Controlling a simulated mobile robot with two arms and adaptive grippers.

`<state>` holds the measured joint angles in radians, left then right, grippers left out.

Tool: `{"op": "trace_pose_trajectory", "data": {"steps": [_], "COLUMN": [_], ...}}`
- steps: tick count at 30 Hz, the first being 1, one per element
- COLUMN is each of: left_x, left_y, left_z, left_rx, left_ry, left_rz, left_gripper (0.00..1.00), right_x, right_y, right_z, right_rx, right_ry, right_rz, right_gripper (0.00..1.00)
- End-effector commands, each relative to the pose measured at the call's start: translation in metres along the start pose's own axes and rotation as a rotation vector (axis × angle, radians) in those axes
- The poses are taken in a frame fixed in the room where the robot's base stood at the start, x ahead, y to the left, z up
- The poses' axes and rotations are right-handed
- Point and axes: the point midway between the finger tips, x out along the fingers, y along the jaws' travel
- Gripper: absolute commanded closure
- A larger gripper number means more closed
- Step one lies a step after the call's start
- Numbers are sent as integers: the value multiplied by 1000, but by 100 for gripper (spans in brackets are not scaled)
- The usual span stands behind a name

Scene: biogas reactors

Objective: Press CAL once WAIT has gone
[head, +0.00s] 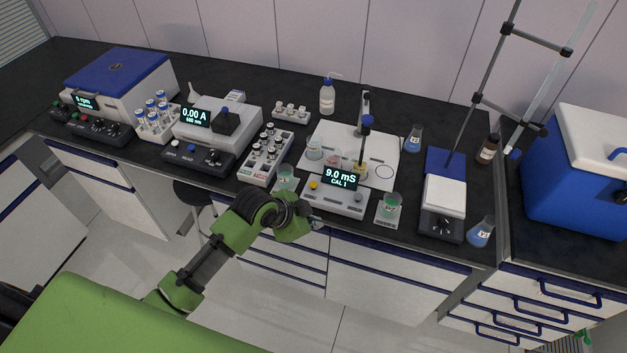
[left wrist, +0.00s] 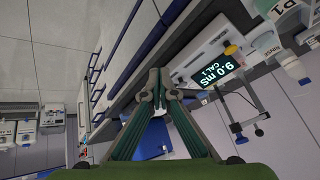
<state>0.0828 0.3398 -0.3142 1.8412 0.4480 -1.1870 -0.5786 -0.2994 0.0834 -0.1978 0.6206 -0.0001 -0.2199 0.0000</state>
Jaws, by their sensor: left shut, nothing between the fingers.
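The white meter (head: 322,203) stands at the bench's front edge, its lit display (head: 340,179) reading "9.0 mS" over "CAL 1". No WAIT shows on it. A yellow button (head: 313,185) is left of the display and a grey button (head: 358,198) right of it. I cannot read which is CAL. My left gripper (head: 318,224) is shut and empty, just in front of the meter's front edge. In the left wrist view the shut fingertips (left wrist: 159,80) appear apart from the meter, beside its display (left wrist: 216,70) and yellow button (left wrist: 232,49). My right gripper is not in view.
A probe stand (head: 364,140) with beakers is behind the meter. Labelled beakers stand left (head: 286,178) and right (head: 389,206) of it. A vial rack (head: 265,159) is further left, a balance-like device (head: 443,208) and a blue flask (head: 481,232) further right.

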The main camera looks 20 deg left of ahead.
Motion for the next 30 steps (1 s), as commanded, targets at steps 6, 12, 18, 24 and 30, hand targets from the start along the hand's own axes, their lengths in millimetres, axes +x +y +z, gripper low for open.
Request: {"op": "trace_pose_trajectory", "data": {"steps": [6, 12, 18, 24, 30], "left_x": [11, 7, 4, 4, 6], "left_y": [-97, -153, -171, -171, -171], "left_z": [-41, -60, -64, -65, -64], "left_rx": [194, 277, 301, 301, 300], "left_ry": [77, 110, 119, 121, 120], "left_rz": [-68, -123, -143, -143, -143], "left_gripper": [100, 100, 100, 100, 100], "right_x": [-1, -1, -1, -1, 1], "right_y": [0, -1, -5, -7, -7], "right_z": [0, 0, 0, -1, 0], "right_rx": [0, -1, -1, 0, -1], "right_ry": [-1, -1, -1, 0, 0], "right_rz": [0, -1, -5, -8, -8], "right_gripper": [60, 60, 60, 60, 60]}}
